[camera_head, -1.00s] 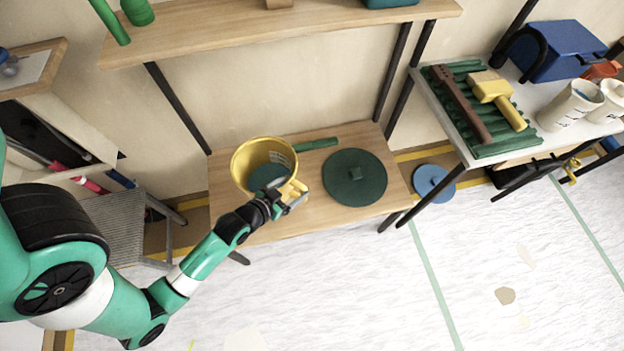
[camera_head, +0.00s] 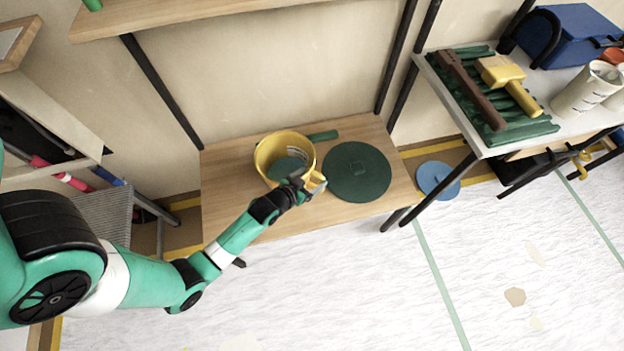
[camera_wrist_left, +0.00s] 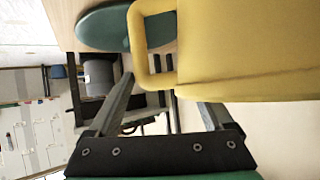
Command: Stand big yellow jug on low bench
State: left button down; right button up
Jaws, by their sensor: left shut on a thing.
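The big yellow jug (camera_head: 268,152) is at the left part of the low bench (camera_head: 228,180) in the head view, upright or nearly so. A dark green shape shows inside its mouth. Whether its base touches the bench or hangs just above it, I cannot tell. My left gripper (camera_head: 309,186) is shut on the jug's handle at its front right side. In the left wrist view the jug (camera_wrist_left: 245,50) fills the upper right, with its handle loop near the fingers (camera_wrist_left: 165,90). My right gripper is not in view.
A dark green round disc (camera_head: 372,178) lies on the bench right of the jug. A green rod-like piece (camera_head: 323,136) lies behind. A shelf (camera_head: 180,12) is above; a table (camera_head: 470,140) with tools stands right. The bench's left part is bare.

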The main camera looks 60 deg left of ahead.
pick_arm(q)
jog(key=shift+w+r, duration=0.1)
jog(key=shift+r, duration=0.1)
jog(key=shift+f, duration=0.1)
grip_release()
jog(key=shift+f, duration=0.15)
jog(key=p+v, duration=0.5)
jog(key=v, duration=0.7)
jog(key=shift+r, duration=0.2)
